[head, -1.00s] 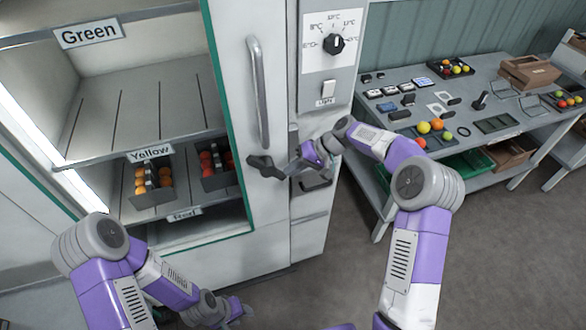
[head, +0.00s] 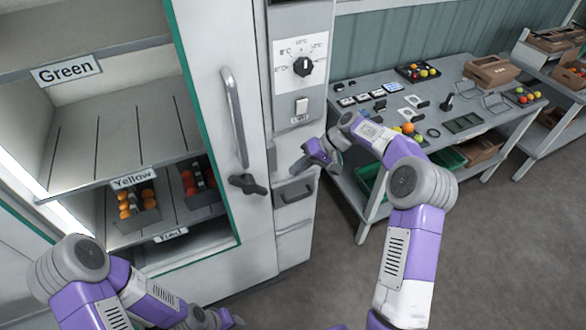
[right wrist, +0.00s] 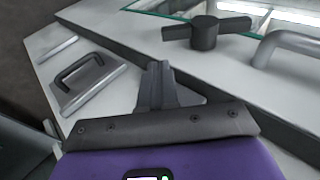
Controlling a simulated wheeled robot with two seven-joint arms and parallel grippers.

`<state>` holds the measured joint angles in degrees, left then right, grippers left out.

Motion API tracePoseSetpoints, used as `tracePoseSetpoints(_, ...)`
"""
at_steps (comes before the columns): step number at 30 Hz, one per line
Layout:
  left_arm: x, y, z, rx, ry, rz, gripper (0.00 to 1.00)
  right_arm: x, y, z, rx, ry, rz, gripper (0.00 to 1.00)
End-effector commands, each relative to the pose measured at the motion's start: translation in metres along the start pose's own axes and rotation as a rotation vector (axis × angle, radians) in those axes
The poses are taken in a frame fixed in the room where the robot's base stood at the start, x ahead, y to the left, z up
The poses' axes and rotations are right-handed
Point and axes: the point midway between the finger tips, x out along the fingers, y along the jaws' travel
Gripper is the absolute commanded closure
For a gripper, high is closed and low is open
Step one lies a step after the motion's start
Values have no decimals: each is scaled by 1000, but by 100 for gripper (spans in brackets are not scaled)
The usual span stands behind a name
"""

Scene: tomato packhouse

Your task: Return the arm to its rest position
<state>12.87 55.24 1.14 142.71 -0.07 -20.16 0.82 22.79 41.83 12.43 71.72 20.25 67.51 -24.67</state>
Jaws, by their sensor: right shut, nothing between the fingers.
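My right gripper (head: 306,162) is shut and empty in front of the grey cabinet's control column. Its closed fingers also show in the right wrist view (right wrist: 160,86), touching nothing that I can make out. The black T-shaped latch (head: 248,184) is to the left of the gripper, apart from it; it also shows at the top of the right wrist view (right wrist: 205,32). My right arm reaches forward with its elbow bent. My left gripper (head: 228,319) is low at the bottom edge, and its fingers are too unclear to tell open from shut.
The cabinet's long door handle (head: 235,117) and a drawer handle (head: 294,192) stand close to my right gripper. A grey worktable (head: 375,120) stands to the right. Bare floor (head: 480,250) lies at lower right.

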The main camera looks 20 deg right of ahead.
Motion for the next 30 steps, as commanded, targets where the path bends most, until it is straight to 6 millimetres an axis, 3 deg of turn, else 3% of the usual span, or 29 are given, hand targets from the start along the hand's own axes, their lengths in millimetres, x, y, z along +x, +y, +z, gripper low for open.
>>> tracePoseSetpoints(13, 1, 0, 0, 0, 0, 0, 57, 2, 1, 0, 2, 0, 1, 100)
tracePoseSetpoints(16, 2, -1, 0, 0, 0, 0, 57, 17, 9, 6, 22, -8, 17, 100)
tracePoseSetpoints(20, 8, -3, 0, 0, 0, 0, 57, 70, 38, 31, 98, -30, 83, 100)
tracePoseSetpoints(23, 14, -5, 0, 0, 0, 0, 57, 126, 69, 69, 167, -50, 167, 100)
tracePoseSetpoints(27, 22, -8, -1, 0, 0, 0, 57, 192, 105, 139, 232, -67, 285, 100)
tracePoseSetpoints(30, 27, -10, -1, 0, 0, 0, 57, 226, 121, 194, 255, -74, 354, 100)
